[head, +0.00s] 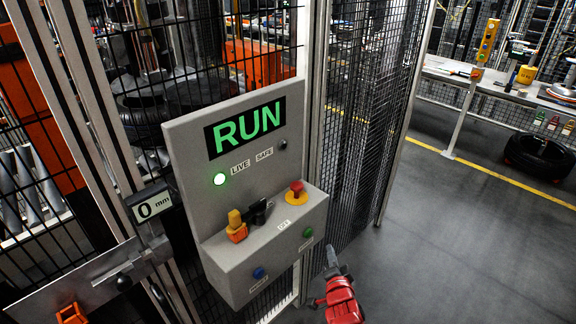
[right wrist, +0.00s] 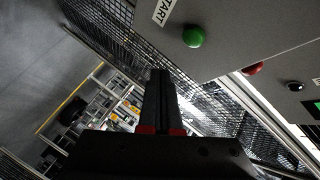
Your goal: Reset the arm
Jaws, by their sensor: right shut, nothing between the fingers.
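My right gripper (head: 331,254), with a red body, is in the lower middle of the head view, just right of the grey control box (head: 215,250). Its dark fingers are shut and empty, also in the right wrist view (right wrist: 160,75). The green button (head: 308,233) on the box is a little up and left of the fingertips; in the right wrist view the green button (right wrist: 193,36), labelled START, is right of the fingers, apart from them. The panel display (head: 245,127) reads RUN and the lamp by LIVE (head: 220,179) glows green. My left gripper is not in view.
The box also carries a blue button (head: 259,273), a red emergency button (head: 297,192) and a yellow-orange switch (head: 236,226). Mesh fence (head: 365,120) stands behind. Open floor (head: 460,250) lies right; a workbench (head: 510,90) and tyre (head: 540,155) stand beyond.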

